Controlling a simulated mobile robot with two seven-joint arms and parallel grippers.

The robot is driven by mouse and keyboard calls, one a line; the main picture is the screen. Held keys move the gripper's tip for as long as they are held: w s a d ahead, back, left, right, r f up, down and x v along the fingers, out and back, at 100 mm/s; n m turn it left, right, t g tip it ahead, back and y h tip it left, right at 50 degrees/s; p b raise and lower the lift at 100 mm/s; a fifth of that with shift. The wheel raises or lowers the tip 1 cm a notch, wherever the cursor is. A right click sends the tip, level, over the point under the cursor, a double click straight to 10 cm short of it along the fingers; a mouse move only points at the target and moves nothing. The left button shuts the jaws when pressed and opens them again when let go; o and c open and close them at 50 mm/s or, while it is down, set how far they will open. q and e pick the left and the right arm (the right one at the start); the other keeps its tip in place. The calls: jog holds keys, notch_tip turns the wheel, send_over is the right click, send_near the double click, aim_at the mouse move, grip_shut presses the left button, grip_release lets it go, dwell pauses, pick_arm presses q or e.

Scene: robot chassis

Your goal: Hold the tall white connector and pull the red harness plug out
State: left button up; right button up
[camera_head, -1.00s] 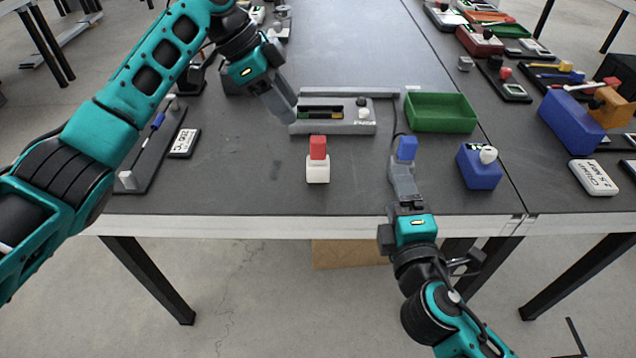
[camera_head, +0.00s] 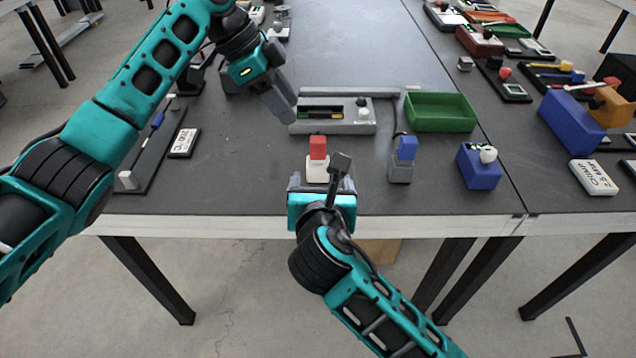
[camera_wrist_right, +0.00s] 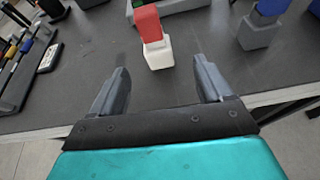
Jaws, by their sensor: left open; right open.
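The white connector (camera_head: 317,172) stands upright near the table's front edge with the red plug (camera_head: 318,147) in its top. In the right wrist view the white connector (camera_wrist_right: 158,55) and red plug (camera_wrist_right: 147,23) stand beyond the fingertips, roughly in line with the gap between them. My right gripper (camera_head: 321,180) is open and empty, low in front of the connector; its spread fingers also show in the right wrist view (camera_wrist_right: 160,70). My left gripper (camera_head: 285,110) is over the table, behind and left of the connector. Its jaws look close together from this angle, but it is open and holds nothing visible.
A grey connector with a blue plug (camera_head: 407,148) stands to the right, a blue block with a white knob (camera_head: 480,168) beyond it. A grey fixture (camera_head: 350,127) and green tray (camera_head: 440,112) lie behind. Bare table lies left of the white connector.

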jog(key=shift+n, duration=0.4)
jog(key=x, duration=1.3)
jog(key=shift+s+a, duration=0.1)
jog(key=shift+a, duration=0.2)
pick_arm(q)
jog(key=shift+c, duration=0.2)
pick_arm(e)
jog(key=c, duration=1.1)
pick_arm(q)
notch_tip(320, 180, up, 4)
jog(key=y, duration=0.1)
pick_arm(e)
jog(key=shift+o, duration=0.2)
pick_arm(q)
send_over(318, 139)
jog(key=a, duration=0.3)
notch_tip(318, 139, down, 6)
jog(key=shift+x, duration=2.7)
